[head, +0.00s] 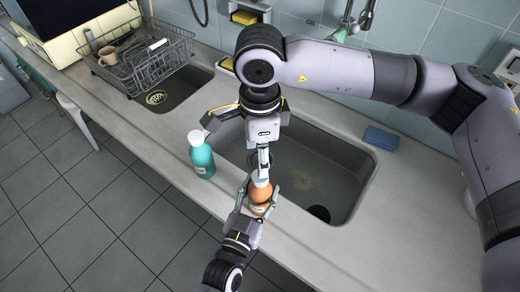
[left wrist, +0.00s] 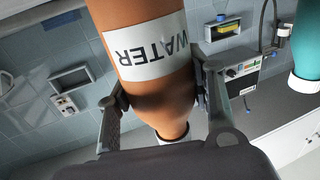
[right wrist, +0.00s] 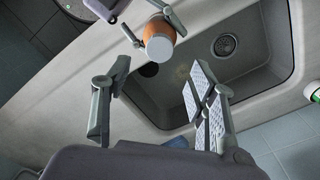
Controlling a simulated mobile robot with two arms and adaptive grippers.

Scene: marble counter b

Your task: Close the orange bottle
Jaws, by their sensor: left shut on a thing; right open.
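The orange bottle (head: 261,193) stands upright at the sink's front edge. My left gripper (head: 260,199) is shut around it. In the left wrist view the orange bottle (left wrist: 150,85) appears upside down with a "WATER" label, and its white cap (left wrist: 172,138) shows at the neck. In the right wrist view the white cap (right wrist: 160,46) is seen from above; whether it is tightened cannot be told. My right gripper (head: 238,148) is open and empty, above and behind the bottle. In its own view the right gripper (right wrist: 160,105) has fingers apart, with the bottle beyond them.
A teal bottle (head: 201,157) with a white cap stands left of the orange one, close to my right gripper. The large sink (head: 335,180) is behind. A dish rack (head: 145,62) with a mug stands at the upper left. A blue sponge (head: 381,138) lies right of the sink.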

